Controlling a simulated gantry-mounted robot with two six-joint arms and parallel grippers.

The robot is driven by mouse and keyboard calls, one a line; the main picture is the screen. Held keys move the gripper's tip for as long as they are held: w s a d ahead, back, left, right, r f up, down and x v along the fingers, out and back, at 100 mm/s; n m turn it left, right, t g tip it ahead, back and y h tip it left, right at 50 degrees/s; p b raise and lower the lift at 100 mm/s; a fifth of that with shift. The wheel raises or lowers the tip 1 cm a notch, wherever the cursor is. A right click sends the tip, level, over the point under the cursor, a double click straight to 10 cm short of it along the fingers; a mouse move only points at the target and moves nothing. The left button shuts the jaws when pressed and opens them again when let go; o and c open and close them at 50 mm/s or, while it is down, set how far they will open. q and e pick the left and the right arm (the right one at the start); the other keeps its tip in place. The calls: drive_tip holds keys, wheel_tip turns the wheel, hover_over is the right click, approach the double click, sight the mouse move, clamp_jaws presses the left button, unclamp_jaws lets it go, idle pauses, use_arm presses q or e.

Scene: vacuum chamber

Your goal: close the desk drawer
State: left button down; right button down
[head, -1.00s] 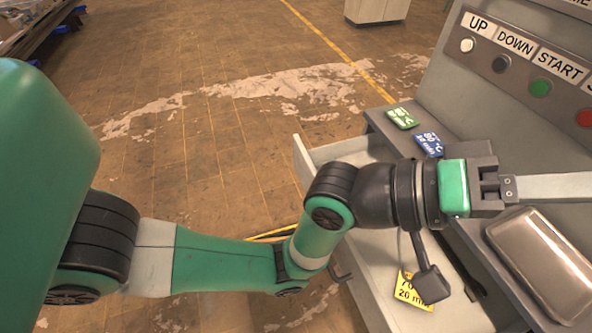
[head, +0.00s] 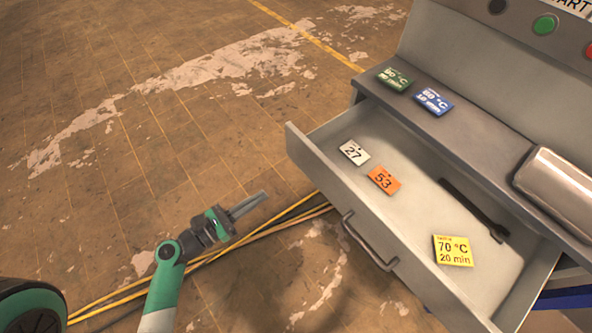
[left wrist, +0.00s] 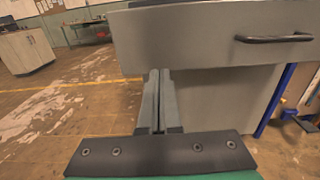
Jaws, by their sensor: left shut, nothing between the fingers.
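The desk drawer (head: 340,207) is pulled out, and its inside shows from above in the head view. Its dark bar handle (head: 367,243) is on the front face; the handle also shows at the upper right in the left wrist view (left wrist: 273,38). My left gripper (head: 262,197) is shut and empty, out in front of the drawer, to the left of the handle. In the left wrist view its fingers (left wrist: 160,76) point toward the lower part of the drawer front (left wrist: 180,40). My right gripper is not in view.
The drawer holds a white tag (head: 354,152), an orange tag (head: 384,180), a yellow card (head: 453,250) and a dark tool (head: 473,208). Green and blue cards and a metal box (head: 556,190) are on the desktop. Yellow cables lie on the floor.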

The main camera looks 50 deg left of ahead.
sight(308, 166)
use_arm(q)
drive_tip(key=w+b, duration=0.2)
drive_tip(key=w, duration=1)
drive_tip(key=shift+w+d, duration=0.15)
drive_tip(key=shift+w, duration=0.6)
